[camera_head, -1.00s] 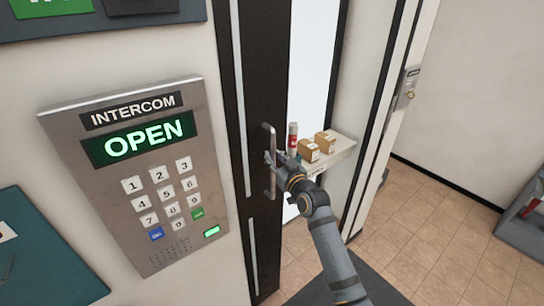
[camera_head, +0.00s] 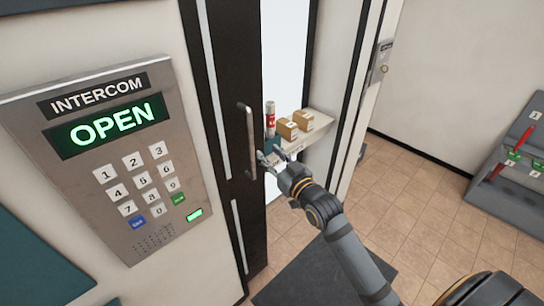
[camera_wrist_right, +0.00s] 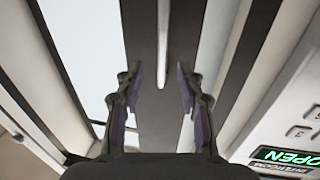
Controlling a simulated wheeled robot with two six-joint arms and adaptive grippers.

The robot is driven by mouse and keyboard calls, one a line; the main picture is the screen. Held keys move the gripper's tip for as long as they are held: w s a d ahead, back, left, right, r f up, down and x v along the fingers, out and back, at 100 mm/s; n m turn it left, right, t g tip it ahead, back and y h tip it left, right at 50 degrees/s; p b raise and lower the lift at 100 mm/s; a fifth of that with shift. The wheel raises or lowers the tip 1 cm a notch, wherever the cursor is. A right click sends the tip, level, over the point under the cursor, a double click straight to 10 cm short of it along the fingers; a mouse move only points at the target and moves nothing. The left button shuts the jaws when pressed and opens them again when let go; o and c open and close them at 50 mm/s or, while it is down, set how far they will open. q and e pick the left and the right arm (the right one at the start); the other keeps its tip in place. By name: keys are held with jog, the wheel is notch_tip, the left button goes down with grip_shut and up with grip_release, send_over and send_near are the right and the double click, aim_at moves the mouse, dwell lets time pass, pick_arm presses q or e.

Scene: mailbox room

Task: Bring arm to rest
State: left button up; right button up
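My right arm comes up from the bottom right in the head view. My right gripper (camera_head: 268,158) is beside the lower part of the vertical metal door handle (camera_head: 252,142), just to its right; I cannot tell whether it touches. In the wrist view the right gripper (camera_wrist_right: 160,90) has its two fingers spread apart with nothing held between them. A pale vertical strip (camera_wrist_right: 163,40) on the dark door lies beyond the fingers. My left gripper is not in view.
The intercom (camera_head: 110,150) on the left wall reads OPEN in green. The dark door (camera_head: 235,70) stands beside a bright opening. A shelf (camera_head: 318,137) holds a red-and-white can (camera_head: 270,118) and cardboard boxes (camera_head: 287,129).

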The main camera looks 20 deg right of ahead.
jog(key=shift+s, duration=0.3)
jog(key=s+d+f+m+g+h, duration=0.1)
jog(key=d+f+g+h, duration=0.15)
jog(key=f, duration=1.25)
jog(key=s+d+f+m+g+h, duration=0.1)
jog(key=s+d+f+g, duration=0.2)
jog(key=f, duration=1.3)
jog(key=s+d+f+g, duration=0.25)
jog(key=s+f, duration=0.35)
jog(key=f, duration=0.6)
jog(key=s+f+g, duration=0.3)
jog(key=s+f, duration=0.4)
jog(key=s, duration=0.4)
jog(key=s+a+f+g, duration=0.1)
jog(key=s+f+g, duration=0.1)
jog(key=s+f, duration=0.5)
jog(key=s+a+f+g, duration=0.1)
jog(key=s+f+g, duration=0.2)
jog(key=s, duration=1.4)
notch_tip(320, 180, down, 4)
jog(key=shift+s+f+n+g, duration=0.25)
jog(key=shift+n+g, duration=0.05)
